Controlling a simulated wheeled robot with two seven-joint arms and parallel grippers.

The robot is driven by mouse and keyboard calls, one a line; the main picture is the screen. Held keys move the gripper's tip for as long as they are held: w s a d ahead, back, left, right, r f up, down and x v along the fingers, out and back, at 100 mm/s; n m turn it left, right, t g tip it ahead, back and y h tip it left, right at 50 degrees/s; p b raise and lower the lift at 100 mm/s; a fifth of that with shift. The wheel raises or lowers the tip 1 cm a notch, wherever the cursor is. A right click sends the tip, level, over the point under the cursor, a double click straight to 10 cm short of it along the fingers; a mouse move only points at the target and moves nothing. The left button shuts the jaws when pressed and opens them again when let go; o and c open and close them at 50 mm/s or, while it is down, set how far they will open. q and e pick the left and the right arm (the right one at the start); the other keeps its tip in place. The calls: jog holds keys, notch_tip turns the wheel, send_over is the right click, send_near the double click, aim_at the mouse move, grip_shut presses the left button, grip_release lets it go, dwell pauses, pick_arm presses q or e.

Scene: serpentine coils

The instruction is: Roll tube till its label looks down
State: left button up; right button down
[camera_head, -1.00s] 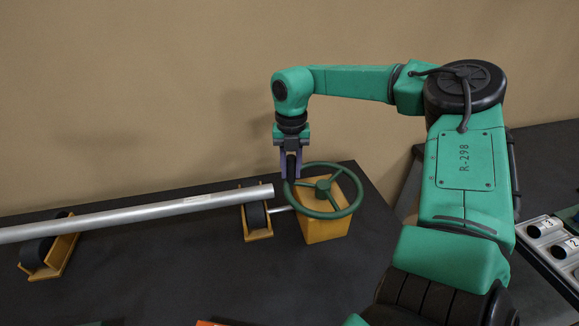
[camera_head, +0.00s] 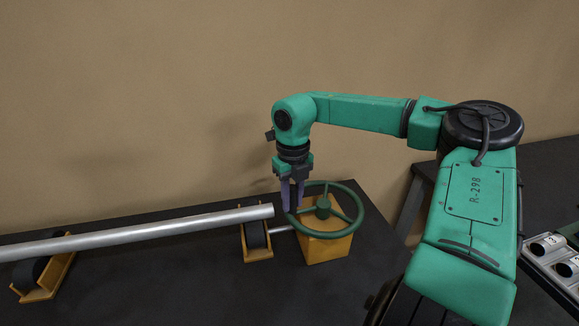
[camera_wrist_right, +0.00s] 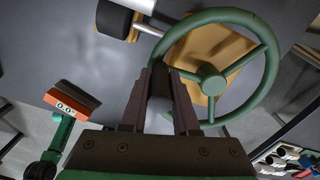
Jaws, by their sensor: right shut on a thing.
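The silver tube (camera_head: 130,235) lies across roller stands, its right end just left of the handwheel. No label shows on the side of it facing me; its underside is hidden. The green handwheel (camera_head: 352,190) sits on a yellow block (camera_head: 328,250); its rim, hub and spokes show in the right wrist view (camera_wrist_right: 268,60). My right gripper (camera_head: 293,208) points down at the left part of the wheel's rim and is shut on it. In the right wrist view the fingers (camera_wrist_right: 160,80) straddle the rim. My left gripper is not in view.
A yellow stand with a black roller (camera_head: 255,236) supports the tube's right end, and another (camera_head: 40,278) is at the left. A rod joins the right roller to the block. An orange box (camera_wrist_right: 72,100) has a small readout.

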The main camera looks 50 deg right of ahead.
jog(key=shift+s+a+n, duration=0.35)
jog(key=shift+s+n, duration=0.3)
jog(key=shift+n, duration=0.35)
jog(key=c, duration=0.7)
grip_release()
jog(key=shift+s, duration=0.1)
jog(key=shift+r+b, duration=0.3)
jog(key=shift+r, duration=0.05)
notch_tip(320, 180, up, 14)
jog(key=shift+f+b, duration=0.1)
jog(key=shift+b, duration=0.4)
